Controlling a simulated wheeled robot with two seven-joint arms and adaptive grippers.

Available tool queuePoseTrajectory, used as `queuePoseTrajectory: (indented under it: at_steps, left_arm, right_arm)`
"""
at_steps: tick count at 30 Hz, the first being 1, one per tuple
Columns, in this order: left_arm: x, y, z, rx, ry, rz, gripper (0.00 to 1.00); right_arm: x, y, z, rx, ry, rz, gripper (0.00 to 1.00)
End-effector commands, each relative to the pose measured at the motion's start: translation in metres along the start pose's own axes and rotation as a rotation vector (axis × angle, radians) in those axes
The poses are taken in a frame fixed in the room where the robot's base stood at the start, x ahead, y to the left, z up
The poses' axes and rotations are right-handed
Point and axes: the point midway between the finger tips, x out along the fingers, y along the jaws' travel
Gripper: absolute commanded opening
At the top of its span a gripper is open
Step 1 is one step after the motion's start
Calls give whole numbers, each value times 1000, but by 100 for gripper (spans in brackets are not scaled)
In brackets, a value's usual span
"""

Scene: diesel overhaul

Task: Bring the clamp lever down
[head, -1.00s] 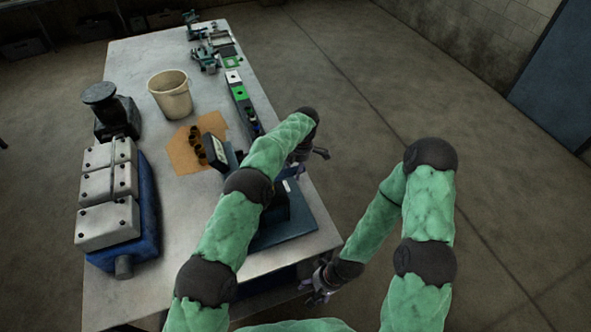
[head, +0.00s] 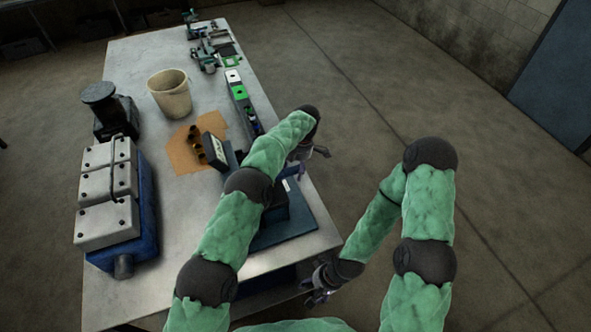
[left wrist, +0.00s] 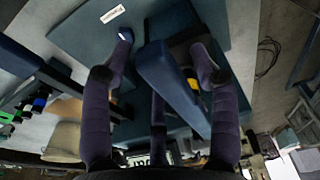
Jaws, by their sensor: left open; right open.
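A dark blue clamping fixture stands on a blue base plate (head: 300,222) near the table's right edge. My left arm hides much of it in the head view. My left gripper (head: 312,160) is at the fixture's upper right, beyond the table edge in the picture. In the left wrist view its open fingers (left wrist: 163,48) lie on either side of a blue bar (left wrist: 172,82), which looks like the clamp lever. Whether a finger touches the bar I cannot tell. My right gripper (head: 318,285) is open and empty, low beside the table's near right corner.
On the table (head: 190,255) stand a blue engine block with grey covers (head: 108,205), a beige bucket (head: 170,93) and brown rings on a tan sheet (head: 186,160). A narrow parts tray (head: 241,96) lies along the right edge. The floor to the right is clear.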

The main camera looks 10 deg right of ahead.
Motion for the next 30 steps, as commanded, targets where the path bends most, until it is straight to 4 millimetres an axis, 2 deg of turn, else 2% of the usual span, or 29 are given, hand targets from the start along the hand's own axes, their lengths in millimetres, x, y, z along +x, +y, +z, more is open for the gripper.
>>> queuePoseTrajectory:
  at_steps: [13, 21, 30]
  left_arm:
    - [-85, 1, 2, 0, -3, 2, 61]
    - [-107, 0, 1, 1, -1, 0, 61]
    - [-110, 0, 1, 1, 0, -1, 61]
  right_arm:
    - [0, 0, 0, 0, 0, 0, 70]
    - [0, 0, 0, 0, 0, 0, 70]
    - [0, 0, 0, 0, 0, 0, 70]
